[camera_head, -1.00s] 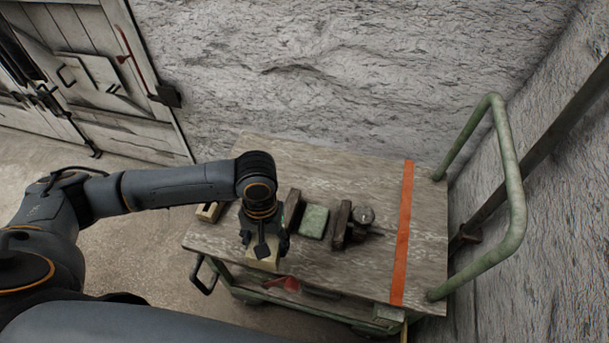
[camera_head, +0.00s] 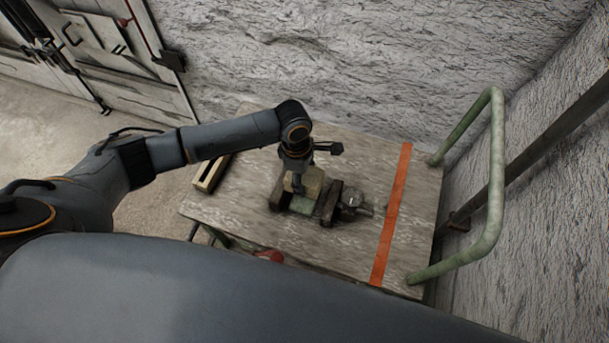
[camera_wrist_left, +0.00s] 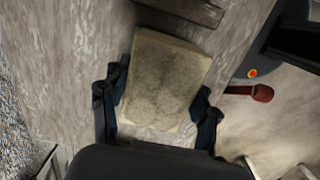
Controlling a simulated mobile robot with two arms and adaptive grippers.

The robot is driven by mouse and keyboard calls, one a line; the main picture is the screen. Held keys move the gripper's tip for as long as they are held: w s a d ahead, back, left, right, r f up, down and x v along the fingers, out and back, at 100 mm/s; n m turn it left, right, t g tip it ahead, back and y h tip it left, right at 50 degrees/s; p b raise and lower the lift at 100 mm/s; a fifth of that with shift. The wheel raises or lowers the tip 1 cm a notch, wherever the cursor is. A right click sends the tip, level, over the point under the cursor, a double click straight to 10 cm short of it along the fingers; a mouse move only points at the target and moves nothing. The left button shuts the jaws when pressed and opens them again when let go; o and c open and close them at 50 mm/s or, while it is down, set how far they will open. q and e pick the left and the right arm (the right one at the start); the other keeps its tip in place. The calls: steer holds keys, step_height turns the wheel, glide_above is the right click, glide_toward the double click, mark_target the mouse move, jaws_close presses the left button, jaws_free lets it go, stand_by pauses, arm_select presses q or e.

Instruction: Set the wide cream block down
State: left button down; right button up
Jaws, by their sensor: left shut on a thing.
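The wide cream block (camera_head: 313,182) is held in my left gripper (camera_head: 299,184) and shows in front of the upper part of a green block (camera_head: 302,205). I cannot tell whether the two touch. In the left wrist view the cream block (camera_wrist_left: 163,80) sits between the two dark fingers of my left gripper (camera_wrist_left: 160,92), its broad pitted face to the camera. My right gripper is not in view.
Dark wooden blocks (camera_head: 329,204) stand either side of the green block on the cart top (camera_head: 270,232). A grey metal vise-like piece (camera_head: 357,201) is to the right, then an orange stripe (camera_head: 392,215). A slotted pale block (camera_head: 211,174) lies left. The cart's front area is clear.

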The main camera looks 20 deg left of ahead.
arm_select(q)
steer(key=shift+r, duration=0.15)
steer(key=shift+r+p, duration=0.15)
steer(key=shift+p, duration=0.65)
steer(key=shift+f+b, duration=1.15)
steer(key=shift+f, duration=1.85)
steer(key=shift+r+p, duration=0.1)
steer(key=shift+p, duration=0.2)
steer(key=shift+p, duration=0.3)
